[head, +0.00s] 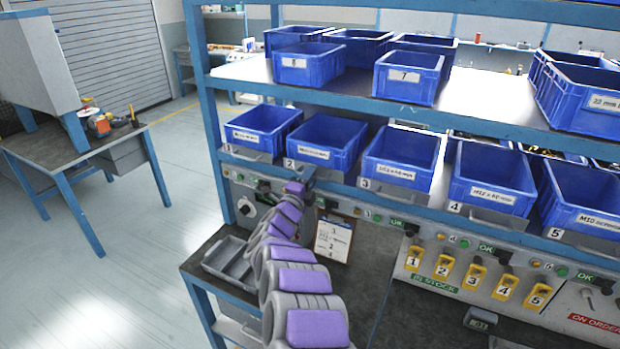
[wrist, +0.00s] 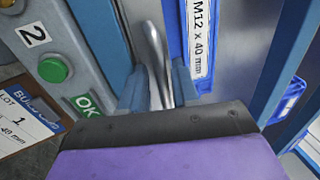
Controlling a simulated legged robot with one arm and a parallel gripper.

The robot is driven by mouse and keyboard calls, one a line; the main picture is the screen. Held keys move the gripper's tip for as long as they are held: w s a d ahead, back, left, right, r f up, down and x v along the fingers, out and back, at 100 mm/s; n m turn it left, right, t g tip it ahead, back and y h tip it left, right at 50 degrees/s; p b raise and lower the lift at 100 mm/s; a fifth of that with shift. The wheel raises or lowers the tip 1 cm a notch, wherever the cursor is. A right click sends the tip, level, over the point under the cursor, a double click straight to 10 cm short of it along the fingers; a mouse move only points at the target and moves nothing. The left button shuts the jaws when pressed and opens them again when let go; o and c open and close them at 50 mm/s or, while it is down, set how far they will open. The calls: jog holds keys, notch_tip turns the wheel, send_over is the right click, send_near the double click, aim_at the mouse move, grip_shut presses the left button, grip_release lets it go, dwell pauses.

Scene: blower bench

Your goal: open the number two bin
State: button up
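The number two bin (head: 327,140) is a blue open-topped bin in the middle shelf row, with a white label on its front. Its label "M12 x 40 mm" (wrist: 200,40) shows sideways in the wrist view. My gripper (head: 303,184) is just below the left part of this bin's front. In the wrist view, its two blue fingers (wrist: 158,90) stand on either side of a curved silver handle (wrist: 152,45). Whether they press on the handle cannot be made out. A "2" plate (wrist: 34,34) is beside a green button. The inside of the bin is hidden from the wrist.
Blue bins flank it: bin one (head: 262,130) on the left, bin three (head: 402,157) on the right. Below are a panel with yellow numbered tags (head: 445,266), a clipboard (head: 334,238) and a grey tray (head: 228,262). Open floor (head: 130,270) lies left.

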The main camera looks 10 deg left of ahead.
jog(key=shift+w, duration=0.1)
grip_shut()
dwell(0.3)
jog(key=shift+d, duration=0.1)
